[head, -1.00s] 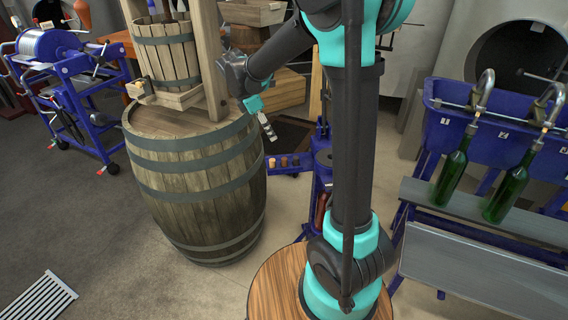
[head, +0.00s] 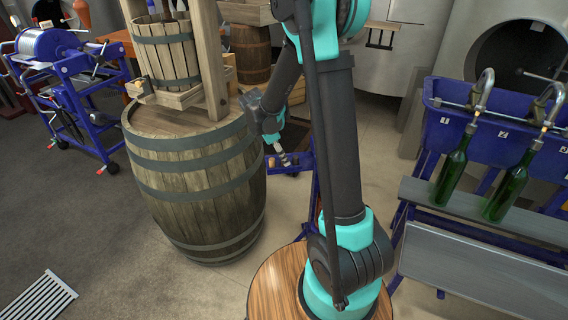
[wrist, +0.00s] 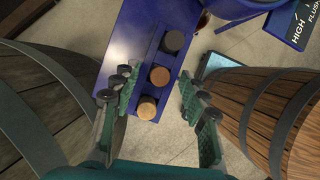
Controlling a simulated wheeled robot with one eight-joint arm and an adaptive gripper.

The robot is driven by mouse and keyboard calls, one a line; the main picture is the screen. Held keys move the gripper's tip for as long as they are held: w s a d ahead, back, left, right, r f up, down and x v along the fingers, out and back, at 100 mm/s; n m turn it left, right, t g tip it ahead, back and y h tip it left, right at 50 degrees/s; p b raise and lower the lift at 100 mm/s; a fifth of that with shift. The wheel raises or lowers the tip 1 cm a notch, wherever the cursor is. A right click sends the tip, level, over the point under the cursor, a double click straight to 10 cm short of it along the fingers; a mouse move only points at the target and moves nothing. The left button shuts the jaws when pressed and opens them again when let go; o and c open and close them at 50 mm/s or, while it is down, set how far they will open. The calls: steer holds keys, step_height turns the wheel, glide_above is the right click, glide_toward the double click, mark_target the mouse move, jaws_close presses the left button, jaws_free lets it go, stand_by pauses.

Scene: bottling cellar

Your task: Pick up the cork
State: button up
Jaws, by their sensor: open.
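I cannot tell which one the task means. My gripper (wrist: 158,88) is open and empty, its two green-padded fingers spread to either side of the row in the picture. In the head view my gripper (head: 283,157) is low over the blue tray (head: 291,171) and partly hides the corks.
A large barrel (head: 195,185) stands close left of the tray; a wooden barrel (wrist: 285,108) is at right in the wrist view. A blue bottling rack (head: 455,125) with green bottles (head: 451,178) stands at right. Floor is clear in front of the tray.

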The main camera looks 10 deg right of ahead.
steer(key=shift+f, duration=0.2)
steer(key=c, duration=0.8)
steer(key=shift+r, duration=0.15)
step_height(320, 180, up, 20)
steer(key=shift+f, duration=0.1)
